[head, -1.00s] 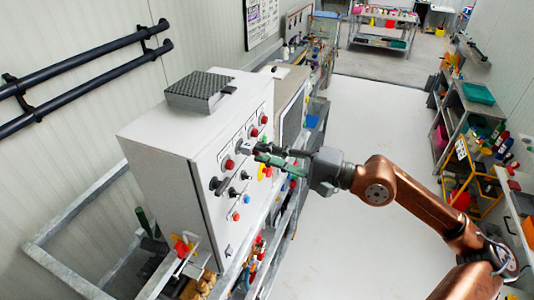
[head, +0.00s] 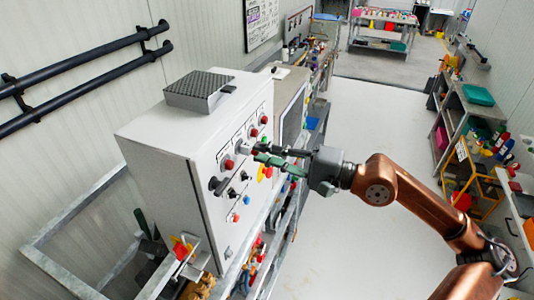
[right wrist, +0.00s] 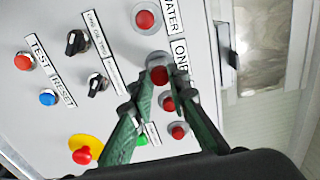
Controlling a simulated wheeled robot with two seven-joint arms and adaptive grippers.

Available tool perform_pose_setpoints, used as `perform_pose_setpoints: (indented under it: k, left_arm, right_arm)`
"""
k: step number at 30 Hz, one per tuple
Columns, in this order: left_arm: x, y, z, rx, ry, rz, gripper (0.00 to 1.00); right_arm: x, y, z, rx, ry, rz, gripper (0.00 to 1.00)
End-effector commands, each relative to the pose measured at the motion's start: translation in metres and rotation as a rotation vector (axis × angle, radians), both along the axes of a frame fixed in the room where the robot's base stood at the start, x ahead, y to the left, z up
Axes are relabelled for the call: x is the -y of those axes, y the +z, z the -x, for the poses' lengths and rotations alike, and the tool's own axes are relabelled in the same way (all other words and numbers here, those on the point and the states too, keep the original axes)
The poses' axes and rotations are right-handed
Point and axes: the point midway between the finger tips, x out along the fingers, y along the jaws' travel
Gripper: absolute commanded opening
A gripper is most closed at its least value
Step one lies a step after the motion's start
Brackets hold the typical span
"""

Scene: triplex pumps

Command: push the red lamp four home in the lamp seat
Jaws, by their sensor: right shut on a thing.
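My right gripper (head: 258,152) reaches in from the right to the front of the pale control cabinet (head: 160,160). In the right wrist view its green fingers (right wrist: 159,82) are shut on a red lamp (right wrist: 158,73). The lamp lies in front of a grey round seat (right wrist: 157,58) on the panel. Whether it is fully seated cannot be told. In the head view the fingers hide the held lamp. My left gripper is not in view.
A red lamp (right wrist: 145,19) sits beside the held one, with more red lamps (right wrist: 178,131) on its other side. Black selector knobs (right wrist: 76,42) and a red-on-yellow stop button (right wrist: 82,154) share the panel. Clear floor (head: 350,230) lies to the right.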

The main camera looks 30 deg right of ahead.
Motion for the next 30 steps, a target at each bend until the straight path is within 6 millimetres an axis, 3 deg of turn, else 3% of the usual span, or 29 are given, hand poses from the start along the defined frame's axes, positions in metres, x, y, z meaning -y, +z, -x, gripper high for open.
perform_pose_setpoints:
  k: [30]
  left_arm:
    - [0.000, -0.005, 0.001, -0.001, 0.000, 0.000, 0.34]
  right_arm:
    - [-0.017, 0.000, -0.018, 0.001, 0.001, 0.000, 0.00]
